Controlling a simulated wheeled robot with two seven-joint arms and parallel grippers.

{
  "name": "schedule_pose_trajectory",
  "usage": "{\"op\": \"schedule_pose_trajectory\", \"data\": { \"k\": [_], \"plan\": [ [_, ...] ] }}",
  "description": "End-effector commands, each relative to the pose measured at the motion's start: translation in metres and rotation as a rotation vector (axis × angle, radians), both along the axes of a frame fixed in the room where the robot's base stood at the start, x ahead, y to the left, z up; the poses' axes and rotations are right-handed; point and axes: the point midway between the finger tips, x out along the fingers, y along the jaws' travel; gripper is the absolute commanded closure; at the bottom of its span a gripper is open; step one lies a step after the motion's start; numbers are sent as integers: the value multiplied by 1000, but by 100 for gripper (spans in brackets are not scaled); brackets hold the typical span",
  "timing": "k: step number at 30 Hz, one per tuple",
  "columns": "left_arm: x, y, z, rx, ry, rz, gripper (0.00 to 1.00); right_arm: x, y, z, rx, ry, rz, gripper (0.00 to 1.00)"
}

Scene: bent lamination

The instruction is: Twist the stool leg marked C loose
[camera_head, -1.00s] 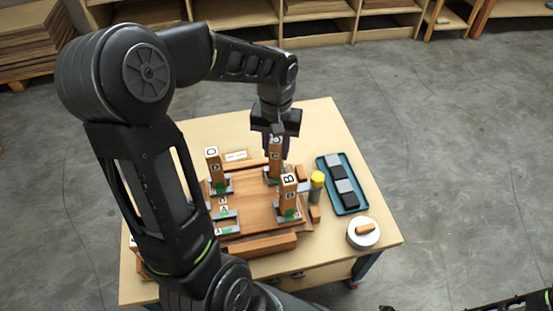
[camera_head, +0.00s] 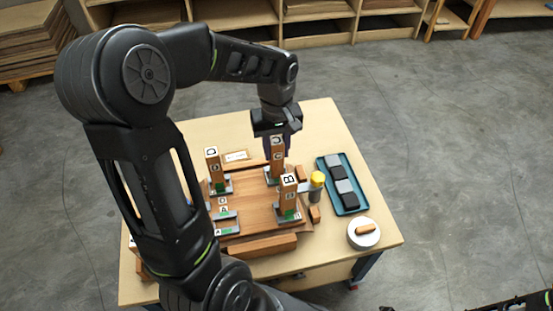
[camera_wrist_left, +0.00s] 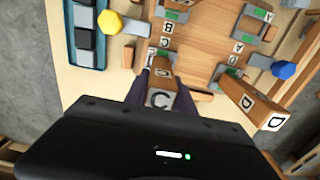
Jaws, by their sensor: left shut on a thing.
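The leg marked C (camera_head: 277,159) is a wooden post standing upright in a grey bracket at the far right corner of the upturned wooden seat (camera_head: 250,212). My left gripper (camera_head: 276,142) comes down from above and is shut on leg C. In the left wrist view, the dark fingers stand on both sides of leg C (camera_wrist_left: 161,79), with its C label facing the camera. Leg D (camera_head: 212,166) and leg B (camera_head: 288,195) stand upright in their own brackets. The bracket marked A (camera_head: 225,221) holds no leg.
A yellow-capped knob (camera_head: 318,180) sits right of leg B, close to the post. A teal tray (camera_head: 328,186) with grey and black blocks and a round white dish (camera_head: 363,244) holding a wooden piece are on the right. The far table (camera_head: 310,118) is clear.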

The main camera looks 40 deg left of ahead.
Motion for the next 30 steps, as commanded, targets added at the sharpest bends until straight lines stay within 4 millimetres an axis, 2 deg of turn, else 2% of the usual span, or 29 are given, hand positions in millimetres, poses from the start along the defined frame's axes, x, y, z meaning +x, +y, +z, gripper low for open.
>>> {"op": "schedule_pose_trajectory", "data": {
  "k": [3,4,12,18,26,30],
  "plan": [
    [0,0,0,0,0,-1,100,0,0,0,0,0,0,64],
    [0,0,0,0,0,-1,67,0,0,0,0,0,0,64],
    [0,0,0,0,0,-2,45,0,0,0,0,0,0,64],
    [0,0,0,0,0,-2,43,0,0,0,0,0,0,64],
    [0,0,0,0,0,-3,22,0,0,0,0,0,0,64],
    [0,0,0,0,0,-3,22,0,0,0,0,0,0,64]
  ]
}}
